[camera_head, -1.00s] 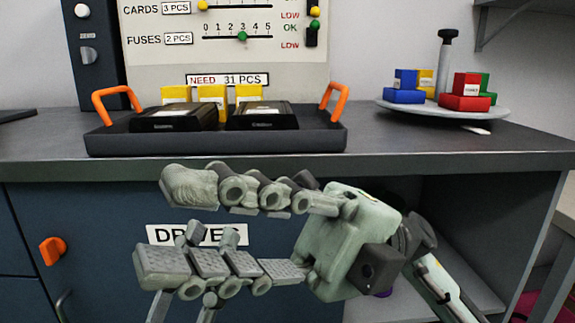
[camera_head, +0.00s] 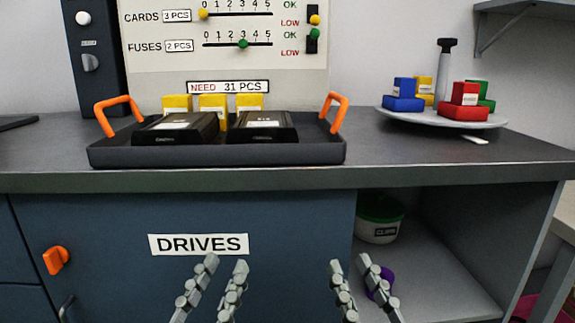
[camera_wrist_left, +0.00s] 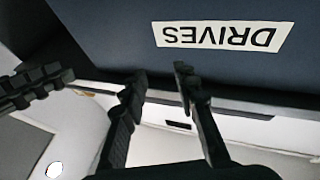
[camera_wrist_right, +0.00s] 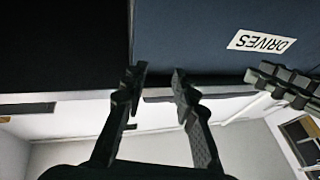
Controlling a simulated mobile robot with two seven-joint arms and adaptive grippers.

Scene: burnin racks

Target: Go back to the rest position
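My left gripper (camera_head: 225,264) is low in the head view, in front of the drawer front with the DRIVES label (camera_head: 198,244). Its two fingers are apart with nothing between them. In the left wrist view its fingertips (camera_wrist_left: 160,78) are apart and empty. My right gripper (camera_head: 349,264) is low in the head view, right of the left one, near the edge of the open shelf bay. Its fingers are apart and empty, also in the right wrist view (camera_wrist_right: 155,72). Both grippers are below the counter edge and touch nothing visible.
A dark tray (camera_head: 215,154) with orange handles holds two black drives and several yellow boxes on the counter (camera_head: 430,165). A round turntable (camera_head: 440,120) with coloured boxes stands right. A white tub (camera_head: 380,218) and a purple item (camera_head: 380,282) are in the shelf bay.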

